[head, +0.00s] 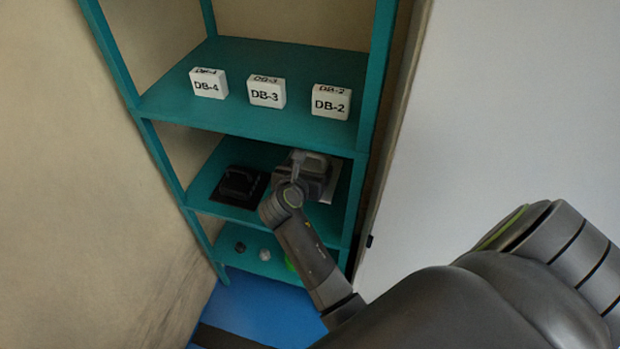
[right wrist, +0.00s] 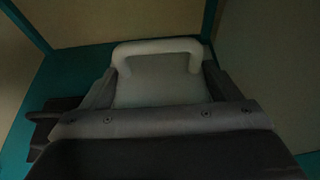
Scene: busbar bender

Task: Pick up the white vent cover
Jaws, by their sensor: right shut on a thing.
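The white vent cover (head: 331,186) lies on the middle shelf at the right, mostly hidden behind my right gripper (head: 306,168). In the right wrist view the cover (right wrist: 155,88) shows a pale plate with a raised handle (right wrist: 158,48). My right gripper's fingers stand on either side of it, shut on the vent cover. The exact contact is dim and partly hidden. In the head view I cannot tell whether the cover is clear of the shelf. My left gripper is not in view.
A black cover with a handle (head: 239,185) lies left on the same shelf. White boxes DB-4 (head: 208,84), DB-3 (head: 266,92) and DB-2 (head: 331,102) stand on the shelf above. Small dark, grey and green items sit on the bottom shelf. Teal posts (head: 366,130) flank the shelves.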

